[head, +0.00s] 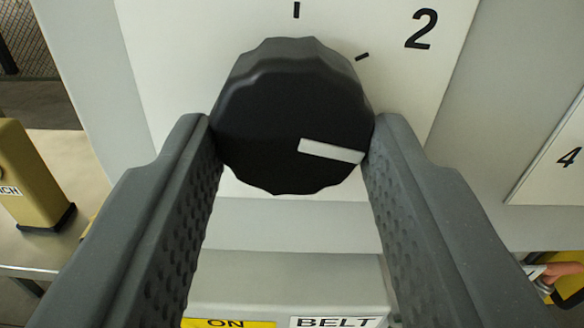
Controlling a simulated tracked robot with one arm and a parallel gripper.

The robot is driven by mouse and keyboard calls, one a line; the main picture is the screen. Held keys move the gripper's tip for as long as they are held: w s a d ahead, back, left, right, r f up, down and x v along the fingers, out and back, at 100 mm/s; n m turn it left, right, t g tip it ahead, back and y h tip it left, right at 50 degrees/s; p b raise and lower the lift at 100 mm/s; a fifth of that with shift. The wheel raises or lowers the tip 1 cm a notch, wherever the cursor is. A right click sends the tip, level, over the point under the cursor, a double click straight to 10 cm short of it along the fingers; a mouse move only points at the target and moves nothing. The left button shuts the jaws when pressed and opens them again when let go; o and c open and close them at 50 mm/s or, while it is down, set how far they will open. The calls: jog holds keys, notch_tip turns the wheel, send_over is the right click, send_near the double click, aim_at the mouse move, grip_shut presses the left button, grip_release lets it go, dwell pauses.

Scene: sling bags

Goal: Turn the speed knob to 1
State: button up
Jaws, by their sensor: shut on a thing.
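The black speed knob (275,120) sits on a white dial plate (165,45) in the upper middle of the head view. Its white pointer bar (331,151) points to the right and slightly down. The plate shows a "2" (421,29) at upper right, with a black tick (362,57) near it and another tick (296,10) above the knob. No "1" shows; part of the plate is hidden behind the knob and fingers. My gripper (291,140) is shut on the knob, with one finger against its left side and one against its right side.
Below the knob is a grey box with a yellow "ON" label (228,323) and a white "BELT" label (337,322). A tan block (30,175) stands on a surface at left. A white plate with a "4" (569,157) is at right. A yellow and orange object (568,280) is at lower right.

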jog(key=n+b, duration=0.2)
jog(key=n, duration=0.3)
jog(key=shift+d+n, duration=0.15)
jog(key=shift+n, duration=0.15)
jog(key=n+b, duration=0.1)
jog(key=n, duration=0.3)
jog(key=shift+r+n+b, duration=0.1)
jog(key=shift+n+b, duration=0.2)
jog(key=n, duration=0.2)
jog(key=shift+n+b, duration=0.3)
jog(key=shift+b, duration=0.1)
jog(key=n, duration=0.2)
jog(key=shift+n+b, duration=0.35)
jog(key=shift+n, duration=0.05)
jog(key=shift+n+b, duration=0.4)
jog(key=shift+n, duration=2)
jog(key=o, duration=1)
jog(key=shift+c, duration=0.2)
